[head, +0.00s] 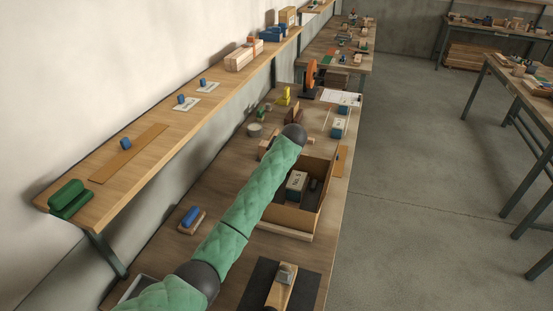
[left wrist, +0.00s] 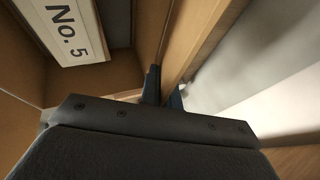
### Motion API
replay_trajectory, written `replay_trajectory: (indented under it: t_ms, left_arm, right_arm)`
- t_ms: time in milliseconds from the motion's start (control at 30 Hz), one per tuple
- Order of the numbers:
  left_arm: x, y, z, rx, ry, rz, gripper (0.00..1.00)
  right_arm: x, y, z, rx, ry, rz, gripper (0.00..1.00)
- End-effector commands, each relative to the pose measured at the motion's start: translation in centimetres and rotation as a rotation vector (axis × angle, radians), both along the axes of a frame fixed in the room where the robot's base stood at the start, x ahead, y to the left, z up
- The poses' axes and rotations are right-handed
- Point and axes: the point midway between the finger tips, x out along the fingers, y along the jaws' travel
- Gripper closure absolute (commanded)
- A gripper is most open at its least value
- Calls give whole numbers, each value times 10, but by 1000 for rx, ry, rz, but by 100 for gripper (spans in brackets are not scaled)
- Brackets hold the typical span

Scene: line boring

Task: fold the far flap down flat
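The open cardboard box (head: 292,217) stands on the bench with its inside showing. A white block (head: 297,181) and a dark item lie in it; the block reads "No. 5" in the left wrist view (left wrist: 72,25). My left arm reaches over the box's left side, and its wrist hides part of the far side. Which panel is the far flap is unclear. My right gripper is out of view.
A wooden block with a grey piece (head: 285,277) lies on a dark mat (head: 315,288) in front of the box. A blue item on a wooden base (head: 192,218) lies left. A wall shelf (head: 150,142) runs along the left. Open floor (head: 420,200) is right of the bench.

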Motion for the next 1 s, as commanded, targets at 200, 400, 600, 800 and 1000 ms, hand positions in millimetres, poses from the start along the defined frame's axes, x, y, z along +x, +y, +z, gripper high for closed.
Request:
replay_trajectory:
  t_ms: [200,400,600,800,1000]
  left_arm:
    - [0,-1,2,0,-2,-1,100]
    - [0,-1,1,-1,-2,-1,75]
    - [0,0,0,0,-1,0,75]
    - [-3,-2,4,-2,-2,-1,75]
    - [-17,-9,26,-3,-4,-2,75]
  right_arm:
    - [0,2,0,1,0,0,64]
    - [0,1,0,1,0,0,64]
    - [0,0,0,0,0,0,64]
    - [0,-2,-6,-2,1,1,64]
    - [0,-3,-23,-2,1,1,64]
